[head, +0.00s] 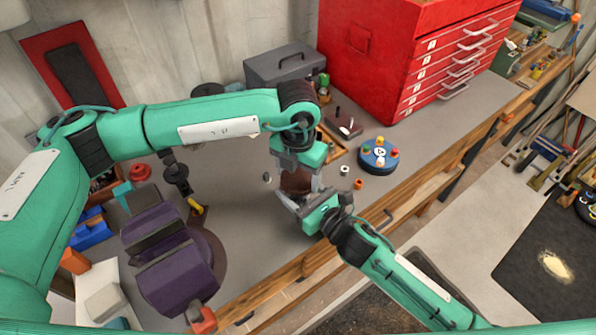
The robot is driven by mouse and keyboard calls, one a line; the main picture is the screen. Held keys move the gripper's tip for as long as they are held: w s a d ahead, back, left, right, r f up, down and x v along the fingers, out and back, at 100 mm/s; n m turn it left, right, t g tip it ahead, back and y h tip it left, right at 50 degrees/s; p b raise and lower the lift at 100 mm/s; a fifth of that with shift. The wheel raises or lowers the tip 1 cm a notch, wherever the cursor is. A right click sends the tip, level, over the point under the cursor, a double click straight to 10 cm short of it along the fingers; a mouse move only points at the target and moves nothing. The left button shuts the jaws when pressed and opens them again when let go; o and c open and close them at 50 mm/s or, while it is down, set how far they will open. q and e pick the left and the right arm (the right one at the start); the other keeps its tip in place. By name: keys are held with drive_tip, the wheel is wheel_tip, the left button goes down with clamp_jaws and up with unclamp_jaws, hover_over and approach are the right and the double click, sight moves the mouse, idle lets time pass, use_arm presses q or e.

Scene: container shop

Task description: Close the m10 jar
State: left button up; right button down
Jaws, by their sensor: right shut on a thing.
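A brown jar (296,183), small and mostly covered by my grippers, stands on the grey workbench near its front edge. I cannot make out its label or whether a lid sits on it. My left gripper (297,172) points down from above, right over the jar; its fingertips are at the jar's top, and I cannot tell whether they grip. My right gripper (292,197) reaches in low from the right and is shut on the jar's side.
A blue round holder (378,160) with coloured knobs stands right of the jar. Small nuts (358,184) lie nearby. A purple vise (170,255) is at left. A red drawer cabinet (400,50) and a grey toolbox (280,68) stand behind. Bare bench lies left of the jar.

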use_arm(q)
drive_tip(key=c, duration=0.3)
drive_tip(key=m, duration=0.8)
drive_tip(key=shift+m, duration=0.3)
drive_tip(key=o, duration=1.1)
drive_tip(key=shift+r, duration=0.1)
drive_tip(key=shift+r, duration=2.2)
drive_tip(key=shift+r, duration=0.1)
